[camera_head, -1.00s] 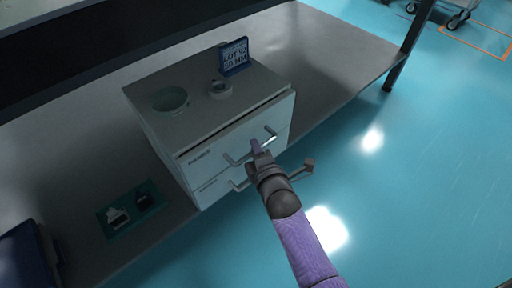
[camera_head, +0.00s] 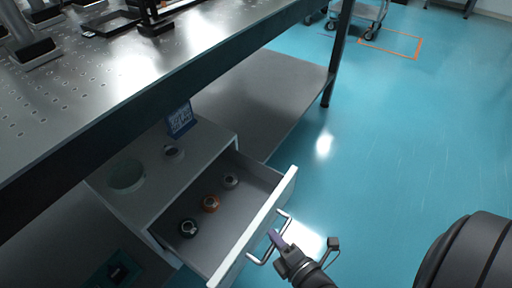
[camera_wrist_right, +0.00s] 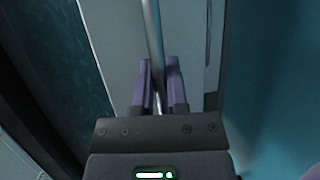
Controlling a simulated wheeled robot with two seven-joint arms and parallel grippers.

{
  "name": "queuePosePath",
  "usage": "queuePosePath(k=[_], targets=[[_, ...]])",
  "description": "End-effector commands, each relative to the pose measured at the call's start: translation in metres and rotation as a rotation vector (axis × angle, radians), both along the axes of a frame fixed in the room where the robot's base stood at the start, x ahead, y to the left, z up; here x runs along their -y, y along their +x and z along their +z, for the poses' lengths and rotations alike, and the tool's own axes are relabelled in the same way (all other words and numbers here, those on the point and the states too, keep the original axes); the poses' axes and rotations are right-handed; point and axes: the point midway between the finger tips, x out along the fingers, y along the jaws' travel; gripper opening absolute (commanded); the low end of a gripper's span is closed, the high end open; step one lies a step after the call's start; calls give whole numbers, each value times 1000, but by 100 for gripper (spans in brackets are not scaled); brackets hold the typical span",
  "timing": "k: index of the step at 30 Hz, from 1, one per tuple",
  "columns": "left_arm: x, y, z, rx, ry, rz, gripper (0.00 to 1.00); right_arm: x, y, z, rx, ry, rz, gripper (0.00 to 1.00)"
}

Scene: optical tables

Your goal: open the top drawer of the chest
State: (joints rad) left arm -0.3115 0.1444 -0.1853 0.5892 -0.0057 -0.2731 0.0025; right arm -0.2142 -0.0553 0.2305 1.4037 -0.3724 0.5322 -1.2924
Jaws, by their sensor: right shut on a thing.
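My right gripper (camera_head: 276,238) is at the drawer front, shut on the bar handle (camera_head: 262,256). In the right wrist view the handle bar (camera_wrist_right: 153,45) runs between the purple fingers (camera_wrist_right: 159,88). The lower drawer is hidden in the head view. My left gripper is not in view.
A green dish (camera_head: 126,175), a small ring-shaped item (camera_head: 173,151) and a blue sign (camera_head: 180,120) stand on the chest top.

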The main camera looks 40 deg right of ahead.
Motion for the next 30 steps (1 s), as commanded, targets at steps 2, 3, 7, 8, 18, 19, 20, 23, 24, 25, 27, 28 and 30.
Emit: queuePosePath(k=[2, 3, 7, 8, 18, 19, 20, 23, 24, 25, 27, 28, 30], targets=[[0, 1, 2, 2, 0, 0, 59, 4, -11, 0, -3, 1, 0, 0], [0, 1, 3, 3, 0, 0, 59, 6, -16, 0, -2, 1, 0, 0], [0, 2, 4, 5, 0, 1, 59, 9, -27, 0, -2, 1, 0, 0], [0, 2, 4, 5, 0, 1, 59, 10, -29, 0, -2, 1, 0, 0], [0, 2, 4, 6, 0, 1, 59, 13, -35, -1, -1, 1, 0, 0], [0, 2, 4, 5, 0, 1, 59, 13, -35, -1, -1, 1, 0, 0], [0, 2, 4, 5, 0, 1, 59, 13, -35, -1, -1, 1, 0, 0], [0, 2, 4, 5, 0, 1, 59, 13, -35, -1, -1, 1, 0, 0], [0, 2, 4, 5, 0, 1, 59, 13, -35, -1, -1, 1, 0, 19], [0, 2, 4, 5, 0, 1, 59, 13, -35, -1, -1, 1, 0, 26], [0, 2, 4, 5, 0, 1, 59, 13, -35, -1, -1, 1, 0, 40], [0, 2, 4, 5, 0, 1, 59, 13, -35, -1, -1, 1, 0, 47], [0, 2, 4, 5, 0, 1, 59, 13, -35, -1, 0, 1, 0, 53]])
